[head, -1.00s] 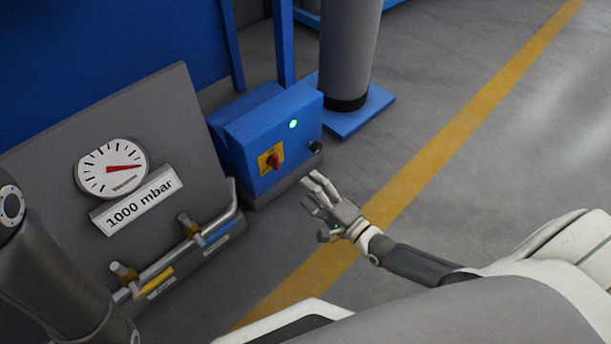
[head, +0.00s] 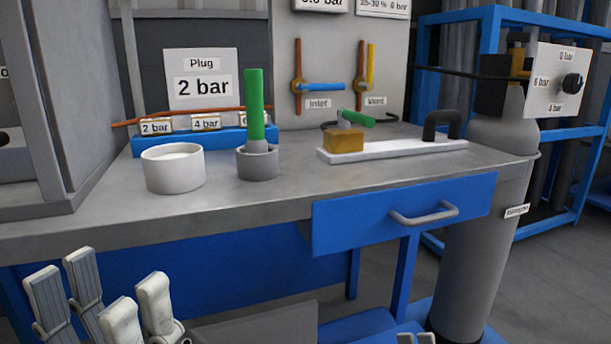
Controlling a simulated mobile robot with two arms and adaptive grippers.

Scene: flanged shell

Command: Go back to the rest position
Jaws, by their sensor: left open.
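My left gripper (head: 100,285) is at the lower left of the head view, fingers pointing up, in front of and below the workbench edge. Its fingers are spread apart with nothing between them, so it is open and empty. Two small grey tips (head: 417,339) at the bottom edge look like my right gripper; the rest of it is cut off, and I cannot tell its state. Neither gripper touches anything visible.
The grey workbench (head: 300,188) carries a white cup (head: 173,168), a green-handled tool in a grey cup (head: 258,164) and a white plate with a brass block (head: 343,139). A blue drawer (head: 345,226) is shut. A grey cylinder (head: 485,240) stands at the right.

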